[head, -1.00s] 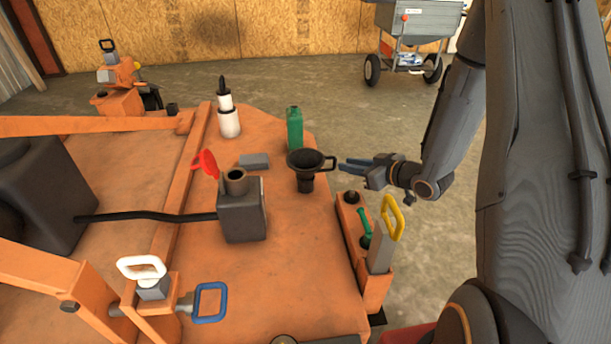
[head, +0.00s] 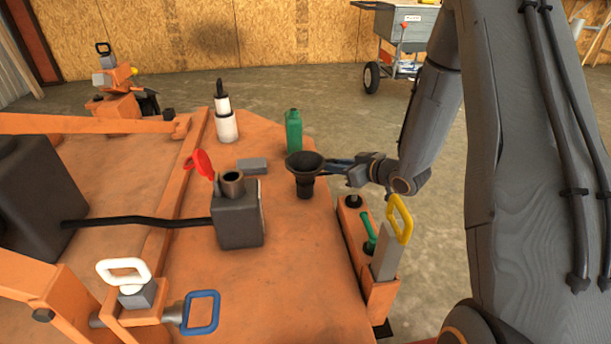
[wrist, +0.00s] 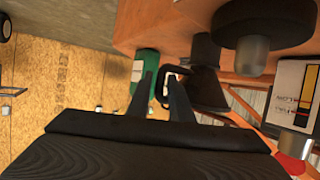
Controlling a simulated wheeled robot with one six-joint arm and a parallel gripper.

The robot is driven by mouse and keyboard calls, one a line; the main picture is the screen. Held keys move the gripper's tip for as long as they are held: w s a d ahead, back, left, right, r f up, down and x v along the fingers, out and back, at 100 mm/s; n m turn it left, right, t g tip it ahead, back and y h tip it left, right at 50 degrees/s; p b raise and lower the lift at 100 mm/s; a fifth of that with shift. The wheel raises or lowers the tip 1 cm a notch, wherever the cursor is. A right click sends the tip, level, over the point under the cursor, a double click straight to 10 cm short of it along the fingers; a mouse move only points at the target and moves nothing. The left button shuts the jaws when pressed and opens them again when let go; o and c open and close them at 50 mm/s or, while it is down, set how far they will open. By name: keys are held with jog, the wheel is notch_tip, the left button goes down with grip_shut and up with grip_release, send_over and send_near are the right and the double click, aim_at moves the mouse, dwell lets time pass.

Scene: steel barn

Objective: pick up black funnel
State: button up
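The black funnel (head: 305,165) stands upright, wide mouth up, on the orange deck in the head view. Its side handle faces my gripper, whose fingers cover it there. My gripper (head: 337,168) reaches in from the right with its fingers at the handle side. In the wrist view, the funnel (wrist: 207,82) is right of the fingers. Its loop handle lies at my gripper (wrist: 163,82), with part of the loop in the gap between the two spread fingers. The fingers look apart, not closed on it.
A green bottle (head: 293,130) stands just behind the funnel. A grey block (head: 252,165) and a dark can (head: 238,215) with a red cap are left of it. A lever box (head: 352,232) with a yellow handle (head: 400,218) is at front right. A white bottle (head: 226,125) stands further back.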

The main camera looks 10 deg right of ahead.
grip_shut()
jog(key=shift+r, duration=0.1)
